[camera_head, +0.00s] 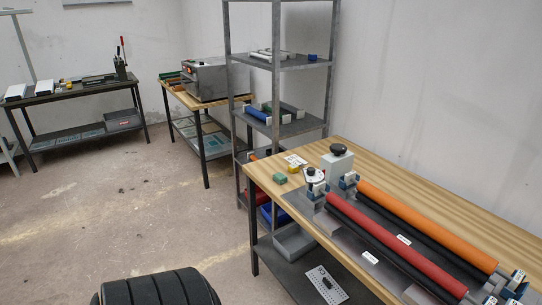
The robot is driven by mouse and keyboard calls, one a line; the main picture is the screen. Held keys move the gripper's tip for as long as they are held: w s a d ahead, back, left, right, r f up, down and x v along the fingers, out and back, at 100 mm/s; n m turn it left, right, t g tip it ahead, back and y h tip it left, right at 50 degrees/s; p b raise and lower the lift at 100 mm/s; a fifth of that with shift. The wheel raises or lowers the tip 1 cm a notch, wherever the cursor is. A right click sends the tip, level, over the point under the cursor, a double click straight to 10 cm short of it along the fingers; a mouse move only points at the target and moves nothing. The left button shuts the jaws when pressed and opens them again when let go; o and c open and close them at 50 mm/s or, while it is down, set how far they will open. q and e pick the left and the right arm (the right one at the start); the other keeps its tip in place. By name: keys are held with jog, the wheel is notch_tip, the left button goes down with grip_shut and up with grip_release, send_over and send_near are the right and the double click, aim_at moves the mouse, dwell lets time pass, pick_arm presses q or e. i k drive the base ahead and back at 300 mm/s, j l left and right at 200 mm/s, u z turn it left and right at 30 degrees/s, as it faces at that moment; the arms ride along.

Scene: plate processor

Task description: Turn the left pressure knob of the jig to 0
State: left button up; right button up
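The wooden workbench (440,200) on the right carries a jig with a red roller (390,243) and an orange roller (425,225), held by blue-grey end blocks. At the jig's far end, a round white dial with a dark top (314,174) stands on the left. A grey box with a black knob (338,149) stands just behind it, to the right. I cannot tell which of these is the left pressure knob, and no scale reading is legible. The jig's near end is partly cut off at the lower right. Neither gripper is in view.
A green block (280,178) and a yellow piece (294,169) lie on the bench's far left corner. A grey metal shelf rack (300,65) stands behind the bench. Two more tables stand at the back left. The concrete floor (120,205) left of the bench is open.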

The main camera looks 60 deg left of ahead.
aim_at(312, 175)
jog(key=u, duration=1.6)
jog(key=i+j, duration=0.25)
jog(key=i+j+z, duration=0.35)
jog(key=z, duration=0.15)
jog(key=i+j+z, duration=0.25)
jog(key=j+z, duration=0.2)
jog(key=j, duration=0.15)
jog(key=z, duration=0.4)
